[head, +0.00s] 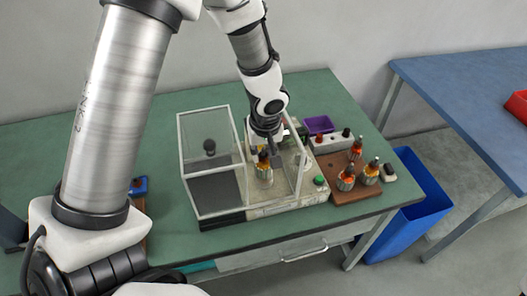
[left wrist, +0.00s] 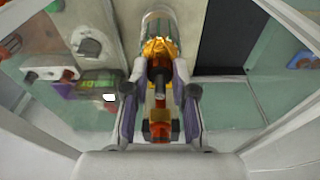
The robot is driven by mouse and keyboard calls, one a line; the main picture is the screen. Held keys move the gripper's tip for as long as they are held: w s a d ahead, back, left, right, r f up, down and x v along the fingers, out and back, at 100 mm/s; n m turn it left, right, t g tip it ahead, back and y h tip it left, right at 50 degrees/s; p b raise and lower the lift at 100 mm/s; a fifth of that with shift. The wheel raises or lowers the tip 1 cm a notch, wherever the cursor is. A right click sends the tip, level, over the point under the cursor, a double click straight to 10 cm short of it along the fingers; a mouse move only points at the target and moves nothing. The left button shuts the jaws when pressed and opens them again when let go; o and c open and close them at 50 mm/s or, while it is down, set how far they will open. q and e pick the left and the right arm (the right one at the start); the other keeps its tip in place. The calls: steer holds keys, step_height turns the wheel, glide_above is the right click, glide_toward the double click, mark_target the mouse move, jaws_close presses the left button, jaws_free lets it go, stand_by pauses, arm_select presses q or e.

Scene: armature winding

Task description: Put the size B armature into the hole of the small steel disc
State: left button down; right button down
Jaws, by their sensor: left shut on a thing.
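My left gripper (head: 265,150) points down inside a clear-walled case on the green table. It is shut on an armature (head: 264,172), which has a silvery core and a yellow-orange winding. In the left wrist view the armature (left wrist: 160,50) is between the two fingers of the gripper (left wrist: 160,92), its shaft toward the camera. The armature is over the pale base in the right part of the case. The small steel disc cannot be made out; the armature and gripper may hide it. I cannot read a size mark. My right gripper is not in view.
The clear case (head: 222,212) has walls and frame edges close around my left gripper. A brown board (head: 322,188) to its right holds several more armatures. A purple bin (head: 318,124) stands behind. A blue bin (head: 425,200) stands on the floor right of the table.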

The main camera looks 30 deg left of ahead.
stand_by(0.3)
arm_select(q)
steer(key=c, duration=0.9)
jaws_free()
steer(key=shift+o, duration=0.2)
steer(key=shift+r, duration=0.1)
steer(key=shift+r+p, duration=1.7)
steer(key=shift+r, duration=0.55)
step_height(320, 180, up, 12)
steer(key=s+d, duration=0.1)
steer(key=shift+s+d, duration=0.2)
